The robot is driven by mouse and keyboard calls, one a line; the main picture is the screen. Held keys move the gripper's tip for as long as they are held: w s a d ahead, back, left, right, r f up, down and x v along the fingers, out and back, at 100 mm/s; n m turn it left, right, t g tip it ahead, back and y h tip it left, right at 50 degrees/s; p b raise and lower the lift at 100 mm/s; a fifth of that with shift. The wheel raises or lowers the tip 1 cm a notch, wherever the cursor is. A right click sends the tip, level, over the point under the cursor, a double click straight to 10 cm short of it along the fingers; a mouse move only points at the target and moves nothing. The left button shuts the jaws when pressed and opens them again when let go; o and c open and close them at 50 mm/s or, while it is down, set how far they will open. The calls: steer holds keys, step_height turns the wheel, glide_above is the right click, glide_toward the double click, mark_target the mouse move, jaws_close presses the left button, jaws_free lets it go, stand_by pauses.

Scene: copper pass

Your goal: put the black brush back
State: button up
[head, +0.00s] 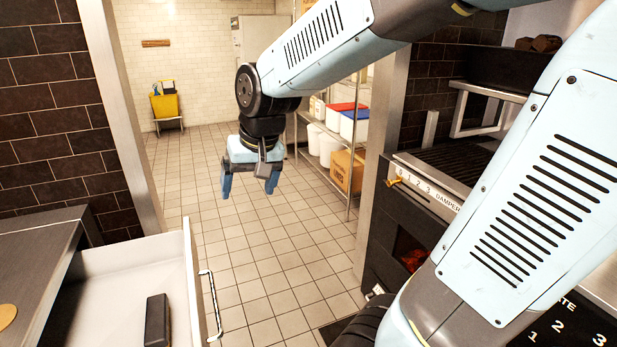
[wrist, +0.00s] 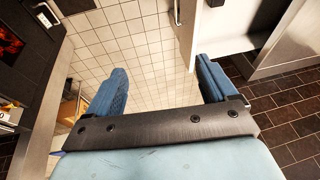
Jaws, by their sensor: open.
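A black oblong block (head: 157,320), which looks like the black brush, lies in the open white drawer (head: 112,262) at the lower left of the head view. Its lower end is close to the picture's bottom edge. My gripper (head: 249,188) hangs over the tiled floor, up and to the right of the drawer in the picture, apart from it. Its blue fingers are spread and empty, as the wrist view (wrist: 163,82) also shows.
A steel counter (head: 38,248) stands left of the drawer, whose bar handle (head: 212,303) faces the aisle. A grill with a damper panel (head: 428,183) stands at right. A wire shelf (head: 330,172) holds tubs and a box. A yellow bucket (head: 165,104) stands far back. The floor between is clear.

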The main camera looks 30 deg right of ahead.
steer(key=s+d+r+t+h, duration=0.1)
steer(key=s+d+r+t, duration=0.1)
steer(key=s+d+r, duration=0.3)
steer(key=s+d, duration=0.3)
steer(key=s, duration=0.3)
steer(key=shift+s+h, duration=0.3)
steer(key=shift+s, duration=0.05)
steer(key=shift+o, duration=0.5)
steer(key=shift+r, duration=0.15)
